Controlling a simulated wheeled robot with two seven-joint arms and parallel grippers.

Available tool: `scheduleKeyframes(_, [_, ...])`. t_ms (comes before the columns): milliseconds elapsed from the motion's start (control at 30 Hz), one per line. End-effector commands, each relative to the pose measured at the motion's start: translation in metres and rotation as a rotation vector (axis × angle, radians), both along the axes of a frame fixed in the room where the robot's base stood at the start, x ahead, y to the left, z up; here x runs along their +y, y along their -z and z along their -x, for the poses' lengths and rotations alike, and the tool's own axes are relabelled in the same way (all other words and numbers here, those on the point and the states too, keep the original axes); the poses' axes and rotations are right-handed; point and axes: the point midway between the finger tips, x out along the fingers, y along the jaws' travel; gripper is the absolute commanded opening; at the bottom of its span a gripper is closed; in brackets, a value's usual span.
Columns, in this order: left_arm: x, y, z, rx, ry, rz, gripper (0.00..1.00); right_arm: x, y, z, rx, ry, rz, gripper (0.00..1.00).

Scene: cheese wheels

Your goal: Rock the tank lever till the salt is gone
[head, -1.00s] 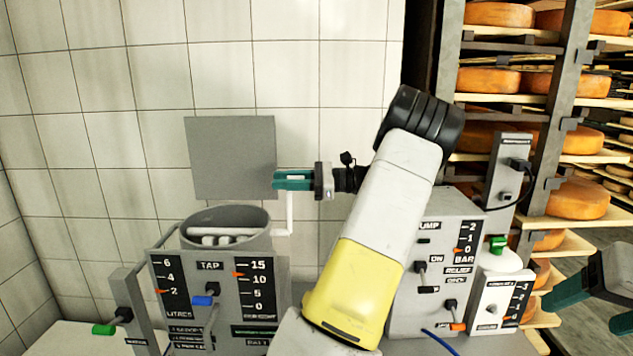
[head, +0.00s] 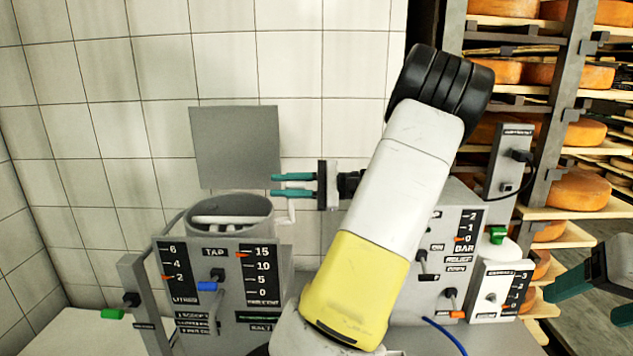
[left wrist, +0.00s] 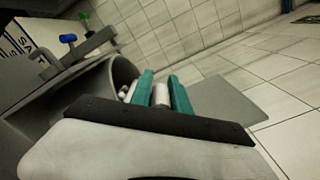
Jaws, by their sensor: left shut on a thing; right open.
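The grey tank (head: 270,214) stands left of centre with an open round top; a pale bar (head: 226,219) shows inside. Its front panel has litres and percent scales; the red percent pointer (head: 241,255) is near 15, the litres pointer (head: 166,276) near 2. A white upright lever (head: 291,212) rises at the tank's right side. My left gripper (head: 292,185) is shut on the lever's top; the left wrist view shows the white grip (left wrist: 161,94) between the green fingers. Any salt inside cannot be made out. My right gripper (head: 572,286) is open and empty at the right edge.
A blue tap handle (head: 207,286) is on the tank front, a green-tipped lever (head: 113,314) to its left. A pump unit (head: 470,200) with switches stands right of my left arm. A grey plate (head: 235,147) is behind the tank. Cheese racks (head: 578,190) fill the right.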

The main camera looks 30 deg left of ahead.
Motion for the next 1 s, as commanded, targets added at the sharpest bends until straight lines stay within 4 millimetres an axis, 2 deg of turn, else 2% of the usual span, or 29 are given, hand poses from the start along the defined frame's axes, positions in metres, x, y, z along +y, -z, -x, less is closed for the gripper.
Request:
scheduleKeyframes(567, [-0.0023, 0.0061, 0.0010, 0.003, 0.006, 0.011, 0.00, 0.0000, 0.0000, 0.0000, 0.000, 0.000, 0.000, 0.71])
scheduleKeyframes(600, [-0.0023, 0.0061, 0.0010, 0.003, 0.006, 0.011, 0.27, 0.0000, 0.0000, 0.0000, 0.000, 0.000, 0.000, 0.71])
scheduleKeyframes(667, [-0.0022, 0.0060, 0.0011, 0.004, 0.006, 0.010, 0.39, 0.0000, 0.0000, 0.0000, 0.000, 0.000, 0.000, 0.71])
scheduleKeyframes(700, [-0.0021, 0.0057, 0.0013, 0.003, 0.005, 0.009, 0.41, 0.0000, 0.0001, -0.0001, 0.000, 0.000, 0.000, 0.71])
scheduleKeyframes(1000, [-0.0028, 0.0042, 0.0011, 0.003, 0.002, 0.005, 0.41, 0.0000, 0.0000, 0.0000, 0.000, 0.000, 0.000, 0.71])
